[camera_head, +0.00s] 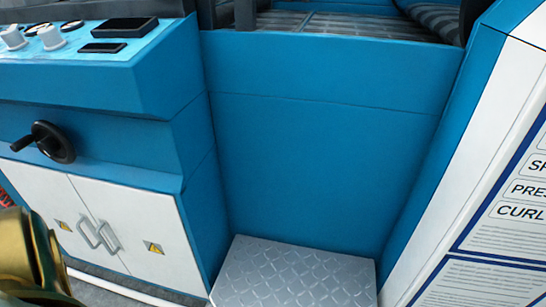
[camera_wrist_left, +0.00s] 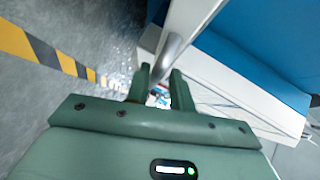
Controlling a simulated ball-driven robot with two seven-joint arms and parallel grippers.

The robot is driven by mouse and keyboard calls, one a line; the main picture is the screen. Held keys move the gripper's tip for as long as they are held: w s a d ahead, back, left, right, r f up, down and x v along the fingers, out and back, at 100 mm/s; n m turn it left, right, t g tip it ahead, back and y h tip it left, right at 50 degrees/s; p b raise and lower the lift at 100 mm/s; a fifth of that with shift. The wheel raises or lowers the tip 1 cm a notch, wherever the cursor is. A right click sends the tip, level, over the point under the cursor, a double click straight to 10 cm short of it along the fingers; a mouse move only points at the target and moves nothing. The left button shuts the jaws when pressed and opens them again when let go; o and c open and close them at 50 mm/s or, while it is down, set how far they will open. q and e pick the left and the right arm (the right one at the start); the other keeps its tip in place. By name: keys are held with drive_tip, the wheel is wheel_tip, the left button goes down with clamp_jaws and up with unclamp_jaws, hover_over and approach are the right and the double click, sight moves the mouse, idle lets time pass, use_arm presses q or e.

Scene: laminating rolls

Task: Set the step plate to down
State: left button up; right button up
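The step plate (camera_head: 295,275) is a grey diamond-tread panel at the bottom of the head view, in front of the blue panel. Its tread face shows and it looks flat, but its front edge is cut off by the frame. My left gripper (camera_wrist_left: 160,78) shows in the wrist view with its two green fingers apart. A grey curved metal bar (camera_wrist_left: 170,50) appears at or just beyond the fingertips. I cannot tell whether the fingers touch it. The step plate is not recognisable in the wrist view. My right gripper is in neither view.
A blue console (camera_head: 100,95) with knobs, a black hand wheel (camera_head: 52,142) and white cabinet doors (camera_head: 130,225) stands at left. A white panel with printed text (camera_head: 500,200) stands at right. Yellow-black floor tape (camera_wrist_left: 40,48) and grey floor show in the wrist view.

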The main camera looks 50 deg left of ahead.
use_arm(q)
drive_tip(key=shift+r, duration=0.1)
